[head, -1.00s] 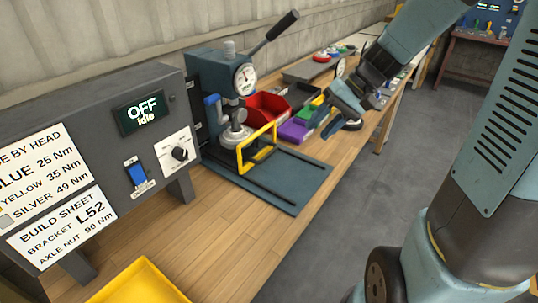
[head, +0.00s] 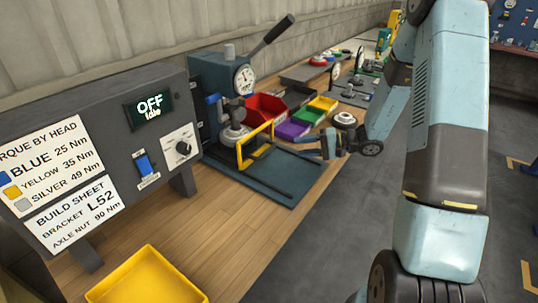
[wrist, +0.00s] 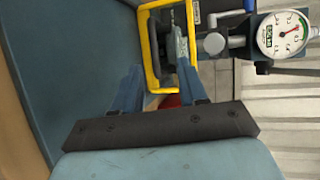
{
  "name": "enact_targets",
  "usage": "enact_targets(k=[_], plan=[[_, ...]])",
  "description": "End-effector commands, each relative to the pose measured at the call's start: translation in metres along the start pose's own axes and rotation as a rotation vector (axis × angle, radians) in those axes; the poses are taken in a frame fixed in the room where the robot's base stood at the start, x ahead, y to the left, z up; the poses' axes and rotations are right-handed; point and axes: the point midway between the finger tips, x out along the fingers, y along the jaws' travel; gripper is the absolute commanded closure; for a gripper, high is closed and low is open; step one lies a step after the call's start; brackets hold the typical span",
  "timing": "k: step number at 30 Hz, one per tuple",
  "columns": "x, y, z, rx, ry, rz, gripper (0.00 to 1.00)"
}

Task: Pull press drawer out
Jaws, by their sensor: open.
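The press (head: 212,78) is a teal machine with a round gauge and a long black lever, standing on the bench at the wall. In front of it a yellow rectangular frame (head: 240,158) stands upright over a dark blue plate (head: 285,192) with dark rails. I cannot tell from the frames which part is the drawer. My gripper (head: 326,145) is open and empty, to the right of the yellow frame and apart from it in the head view. In the wrist view my gripper (wrist: 160,72) points at the yellow frame (wrist: 147,45), with its fingers near the frame's lower part.
A control box (head: 100,150) reading OFF Idle stands at the left. A yellow tray (head: 145,275) lies at the front. Red (head: 265,106), purple (head: 292,128) and green (head: 307,115) bins stand behind the plate. The bench is clear between box and plate.

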Motion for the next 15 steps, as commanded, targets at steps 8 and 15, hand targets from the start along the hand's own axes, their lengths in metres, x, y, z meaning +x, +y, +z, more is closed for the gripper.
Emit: enact_targets(k=[8, 15], plan=[[0.003, 0.024, -0.018, 0.016, 0.061, -0.053, 0.58], [0.024, 0.023, -0.019, 0.016, 0.064, -0.055, 0.58]])
